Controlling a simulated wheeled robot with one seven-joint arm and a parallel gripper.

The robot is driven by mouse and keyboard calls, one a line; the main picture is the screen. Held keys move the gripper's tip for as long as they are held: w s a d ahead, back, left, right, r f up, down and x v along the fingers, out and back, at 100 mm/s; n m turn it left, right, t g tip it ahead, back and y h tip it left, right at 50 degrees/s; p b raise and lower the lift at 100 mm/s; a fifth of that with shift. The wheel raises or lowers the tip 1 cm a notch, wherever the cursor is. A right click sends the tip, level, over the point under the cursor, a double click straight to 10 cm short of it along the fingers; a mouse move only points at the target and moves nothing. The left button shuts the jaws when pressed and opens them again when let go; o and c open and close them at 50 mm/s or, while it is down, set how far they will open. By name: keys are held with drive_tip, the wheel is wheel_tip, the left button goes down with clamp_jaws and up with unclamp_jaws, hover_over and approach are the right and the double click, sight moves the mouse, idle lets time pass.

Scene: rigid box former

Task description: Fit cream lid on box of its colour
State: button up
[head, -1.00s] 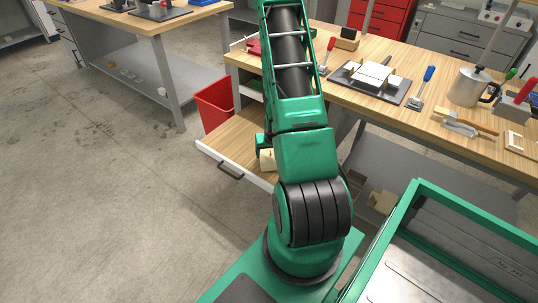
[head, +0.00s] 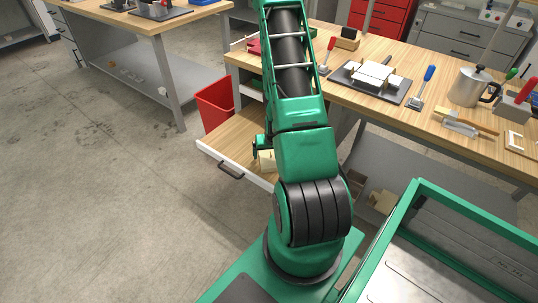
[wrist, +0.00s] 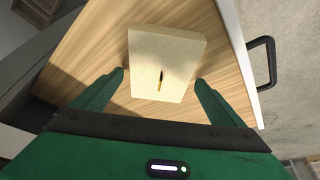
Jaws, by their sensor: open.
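A cream, flat-topped block-like piece (wrist: 165,62) lies on the wooden floor of an open drawer in the wrist view. A small dark slot with an orange-brown edge marks its top face. Whether it is the lid or the box, I cannot tell. My gripper (wrist: 160,77) is open, with one green finger on either side of the piece's near part and nothing clamped. Whether the fingers reach down beside it is unclear. In the head view the cream piece (head: 266,161) shows only partly, beside my arm, which hides much of the drawer.
The open drawer (head: 222,150) has a white front and dark handle. On the bench stand a dark plate (head: 345,82) bearing pale blocks, a blue-handled tool (head: 427,78) and a metal pot (head: 468,88). A red bin (head: 214,105) is behind the drawer. Floor at left is clear.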

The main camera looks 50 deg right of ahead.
drive_tip(key=s+a+r+g, duration=0.1)
drive_tip(key=s+a+r, duration=0.25)
drive_tip(key=r, duration=0.45)
drive_tip(key=s+a+r+n, duration=0.15)
drive_tip(key=a+r, duration=0.25)
drive_tip(key=r, duration=0.5)
drive_tip(key=s+a+r+m+g, duration=0.1)
drive_tip(key=s+a+r, duration=0.2)
drive_tip(key=r, duration=0.5)
drive_tip(key=s+a+r+n+g+y, duration=0.1)
drive_tip(key=s+a+r+y, duration=0.2)
drive_tip(key=s+a+r, duration=0.7)
drive_tip(key=s+r, duration=0.1)
drive_tip(key=s, duration=0.1)
drive_tip(key=shift+s+a+r, duration=0.25)
drive_tip(key=shift+s+r, duration=0.05)
drive_tip(key=shift+w+g, duration=0.1)
drive_tip(key=shift+g, duration=0.2)
drive_tip(key=shift+w+f, duration=0.25)
drive_tip(key=shift+w, duration=0.25)
drive_tip(key=shift+o, duration=0.5)
